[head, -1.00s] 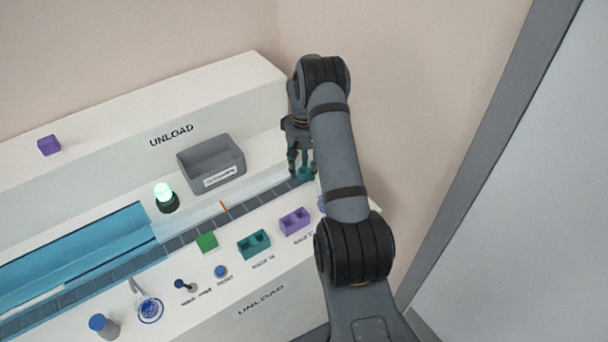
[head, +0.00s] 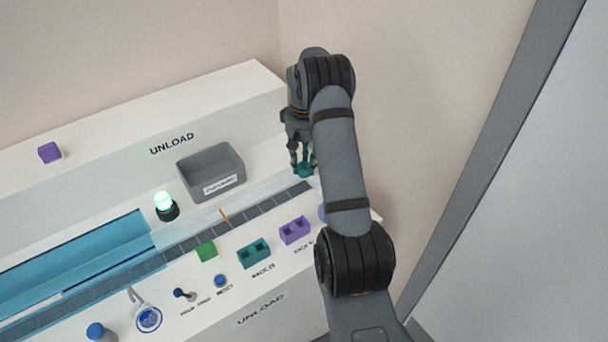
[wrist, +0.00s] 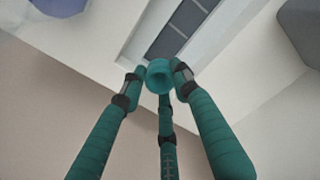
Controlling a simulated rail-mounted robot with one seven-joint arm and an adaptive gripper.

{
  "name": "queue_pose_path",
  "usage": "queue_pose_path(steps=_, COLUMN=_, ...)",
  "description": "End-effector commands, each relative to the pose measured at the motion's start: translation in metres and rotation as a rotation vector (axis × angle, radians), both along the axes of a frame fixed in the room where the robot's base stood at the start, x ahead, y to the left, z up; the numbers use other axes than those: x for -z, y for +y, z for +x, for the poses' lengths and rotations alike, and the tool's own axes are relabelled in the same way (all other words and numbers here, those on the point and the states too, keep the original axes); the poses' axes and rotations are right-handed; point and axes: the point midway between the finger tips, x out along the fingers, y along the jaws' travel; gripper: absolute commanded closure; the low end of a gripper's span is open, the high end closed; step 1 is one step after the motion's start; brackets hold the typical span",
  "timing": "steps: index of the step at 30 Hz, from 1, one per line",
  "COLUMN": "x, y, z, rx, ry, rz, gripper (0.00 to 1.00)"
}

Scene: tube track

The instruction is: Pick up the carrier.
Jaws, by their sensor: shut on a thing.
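The carrier (wrist: 159,76) is a small teal, round, cup-like piece. It sits between my fingertips in the wrist view, near the end of the dark segmented track. My gripper (wrist: 158,88) has teal fingers with dark joints, and they are closed around the carrier. In the head view my gripper (head: 303,168) is at the right end of the track (head: 253,206), with the teal carrier (head: 304,172) low between its fingers. From here I cannot tell how far the carrier is above the track. Its lower side is hidden.
A grey bin (head: 213,172) stands behind the track, left of my gripper. A teal rack (head: 254,252) and a purple rack (head: 294,231) sit in front, with a green block (head: 206,251). A wall is close behind my gripper.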

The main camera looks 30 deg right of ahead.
Motion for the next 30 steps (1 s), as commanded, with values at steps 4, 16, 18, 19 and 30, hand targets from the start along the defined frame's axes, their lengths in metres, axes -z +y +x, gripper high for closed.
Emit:
queue_pose_path(steps=4, x=-0.028, y=0.0, z=0.001, rx=-0.001, ry=-0.003, rz=-0.001, gripper=0.85)
queue_pose_path(steps=16, x=-0.073, y=0.0, z=0.0, rx=-0.001, ry=0.001, rz=0.0, gripper=0.85)
queue_pose_path(steps=18, x=-0.079, y=0.0, z=0.0, rx=-0.001, ry=0.0, rz=0.0, gripper=0.85)
queue_pose_path(steps=19, x=-0.081, y=0.0, z=0.0, rx=-0.001, ry=0.0, rz=0.0, gripper=0.85)
queue_pose_path(steps=30, x=-0.093, y=0.0, z=0.0, rx=-0.001, ry=0.001, rz=0.0, gripper=0.85)
